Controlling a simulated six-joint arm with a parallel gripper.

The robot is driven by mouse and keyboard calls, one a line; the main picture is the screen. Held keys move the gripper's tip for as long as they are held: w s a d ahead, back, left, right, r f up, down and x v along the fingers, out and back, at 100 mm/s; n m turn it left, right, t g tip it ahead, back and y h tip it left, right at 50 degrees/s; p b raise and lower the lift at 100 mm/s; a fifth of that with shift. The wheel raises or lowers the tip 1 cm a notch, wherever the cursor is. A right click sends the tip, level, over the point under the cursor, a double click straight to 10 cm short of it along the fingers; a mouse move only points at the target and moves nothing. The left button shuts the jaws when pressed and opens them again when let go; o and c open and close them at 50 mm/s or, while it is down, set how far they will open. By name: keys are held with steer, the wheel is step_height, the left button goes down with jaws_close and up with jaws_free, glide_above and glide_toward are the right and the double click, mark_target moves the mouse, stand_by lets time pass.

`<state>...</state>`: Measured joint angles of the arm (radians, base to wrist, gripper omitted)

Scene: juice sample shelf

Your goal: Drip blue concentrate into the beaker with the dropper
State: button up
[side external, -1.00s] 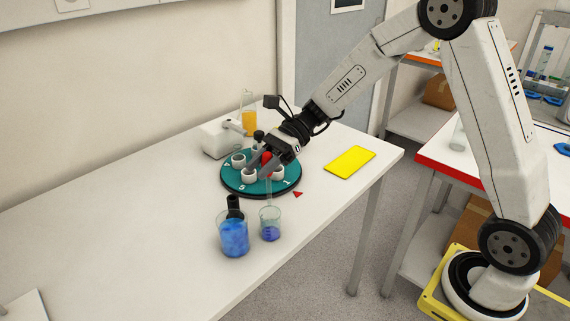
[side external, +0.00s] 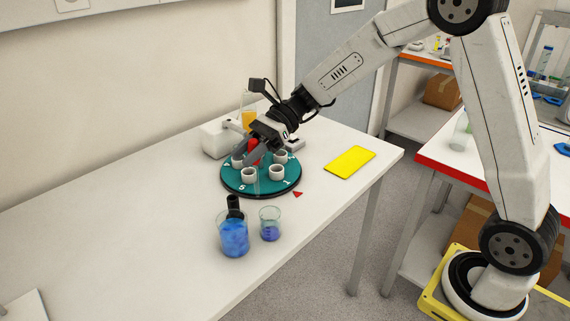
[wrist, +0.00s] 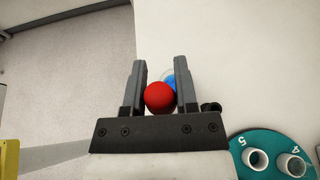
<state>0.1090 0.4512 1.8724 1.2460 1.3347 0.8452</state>
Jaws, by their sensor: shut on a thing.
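My gripper (side external: 246,160) is shut on the dropper, whose red bulb (side external: 254,152) shows between the fingers. The bulb (wrist: 159,98) is also between the jaws in the wrist view. The dropper's clear tube hangs in front of the turntable and is hard to make out; its tip and contents cannot be told. A larger glass beaker of bright blue liquid (side external: 234,239) stands at the table's front. A smaller beaker (side external: 270,223) with a little darker blue liquid stands right of it. In the wrist view, a blue patch (wrist: 171,80) is partly hidden behind the bulb.
A teal numbered turntable (side external: 233,188) with several white cups stands behind the beakers. A black-topped item (side external: 234,205) is at the larger beaker. A white device (side external: 214,138) and an orange-filled cylinder (side external: 249,119) stand at the back. A yellow pad (side external: 350,162) lies right.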

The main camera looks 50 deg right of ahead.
steer(key=w+a+r, duration=0.1)
steer(key=w+a, duration=0.1)
steer(key=a, duration=0.4)
steer(key=shift+f, duration=0.2)
step_height(320, 180, down, 12)
stand_by(1.7)
steer(key=shift+f, duration=0.15)
steer(key=shift+o, duration=1.4)
jaws_close()
